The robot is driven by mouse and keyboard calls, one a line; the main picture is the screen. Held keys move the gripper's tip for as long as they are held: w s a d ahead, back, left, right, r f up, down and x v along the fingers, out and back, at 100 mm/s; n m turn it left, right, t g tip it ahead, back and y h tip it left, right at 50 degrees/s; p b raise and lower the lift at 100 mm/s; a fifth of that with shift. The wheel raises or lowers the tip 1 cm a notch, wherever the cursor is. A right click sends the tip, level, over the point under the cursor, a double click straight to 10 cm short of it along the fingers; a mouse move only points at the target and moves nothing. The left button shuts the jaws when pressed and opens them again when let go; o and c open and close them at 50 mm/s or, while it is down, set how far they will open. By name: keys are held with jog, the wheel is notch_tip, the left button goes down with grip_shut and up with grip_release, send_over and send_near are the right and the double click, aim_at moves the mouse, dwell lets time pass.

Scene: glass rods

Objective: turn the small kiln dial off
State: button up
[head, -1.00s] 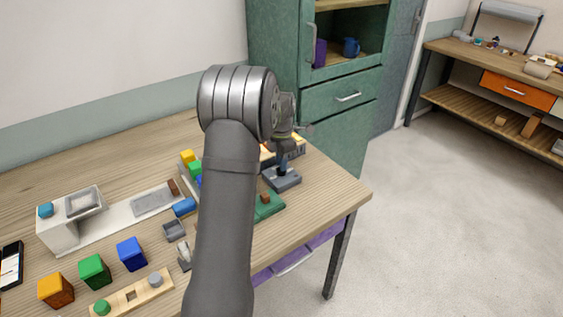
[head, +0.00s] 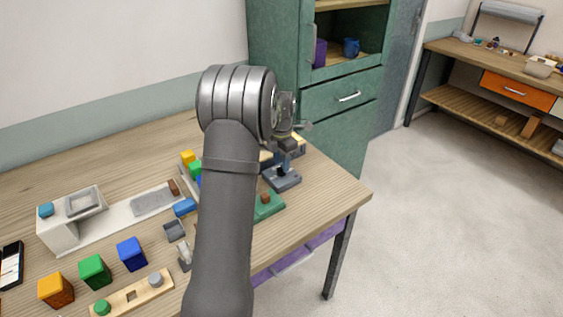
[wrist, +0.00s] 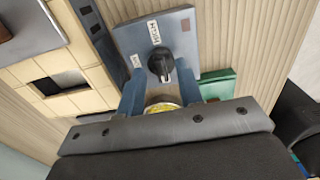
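The small kiln dial is a black knob (wrist: 161,64) on a grey-blue plate (wrist: 176,22) with small white labels; a label above the knob seems to read HIGH. In the head view the dial's plate (head: 287,182) lies near the right end of the table. My gripper (wrist: 160,82) has two blue fingers, standing apart at the lower left and lower right of the knob. I cannot tell whether they touch it. In the head view my gripper (head: 284,163) is just above the plate, partly hidden by my arm.
A green block with a brown knob (head: 267,205) sits in front of the dial plate; its green base shows in the wrist view (wrist: 217,86). A tan panel with a dark square hole (wrist: 62,84) lies to the left. Coloured cubes (head: 131,253) stand at front left.

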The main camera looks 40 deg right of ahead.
notch_tip(320, 180, up, 17)
jog(key=shift+r, duration=0.2)
dwell(0.5)
jog(key=shift+f, duration=0.15)
dwell(0.3)
notch_tip(320, 180, down, 17)
jog(key=shift+f, duration=0.15)
dwell(0.5)
